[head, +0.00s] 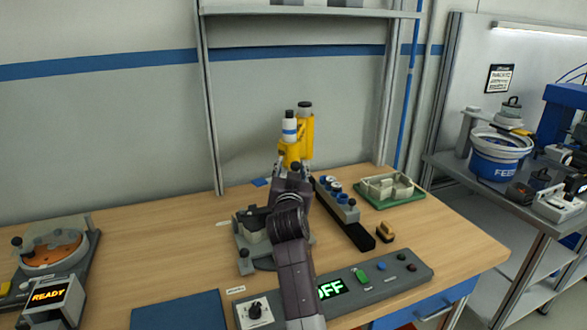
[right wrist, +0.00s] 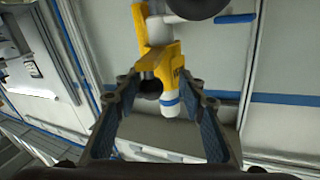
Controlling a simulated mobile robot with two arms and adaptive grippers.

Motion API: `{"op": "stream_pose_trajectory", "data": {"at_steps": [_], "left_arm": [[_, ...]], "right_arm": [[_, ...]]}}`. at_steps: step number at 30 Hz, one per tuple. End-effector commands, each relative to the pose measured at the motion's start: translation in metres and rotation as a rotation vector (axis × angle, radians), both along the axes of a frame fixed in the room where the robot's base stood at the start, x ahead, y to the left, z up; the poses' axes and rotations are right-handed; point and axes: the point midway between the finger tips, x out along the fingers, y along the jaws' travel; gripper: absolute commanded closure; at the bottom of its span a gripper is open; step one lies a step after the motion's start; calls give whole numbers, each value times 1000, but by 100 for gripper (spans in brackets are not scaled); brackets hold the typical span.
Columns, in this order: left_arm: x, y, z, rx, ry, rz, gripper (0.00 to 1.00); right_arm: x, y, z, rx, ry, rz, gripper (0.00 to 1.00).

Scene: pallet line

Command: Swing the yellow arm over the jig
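The yellow arm (head: 291,153) stands at the back of the bench, joined to a yellow upright (head: 307,138) with a dark top. It carries a white cylinder with a blue band (head: 289,128). My right gripper (head: 294,167) is at the yellow arm's near end. In the right wrist view the fingers are spread, with the yellow arm (right wrist: 166,65) showing between and beyond the tips; I cannot tell whether they touch it. A grey fixture, likely the jig (head: 246,238), sits on the bench, partly hidden by my right arm. My left gripper is not in view.
A control panel with a green "OFF" display (head: 331,289) lies in front. A dark rail with blue-topped parts (head: 345,215) and a green tray (head: 390,195) are at right. The bench's left back is clear.

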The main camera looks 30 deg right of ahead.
Motion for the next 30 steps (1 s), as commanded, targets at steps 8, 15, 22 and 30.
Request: {"op": "stream_pose_trajectory", "data": {"at_steps": [8,15,22,30], "left_arm": [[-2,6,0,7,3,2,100],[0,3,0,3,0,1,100],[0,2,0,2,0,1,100],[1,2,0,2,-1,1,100]], "right_arm": [[-1,-2,3,-1,1,-3,63],[0,-1,42,-2,-4,-3,63],[1,1,83,-1,-2,-1,63],[2,2,100,0,1,1,63]]}}
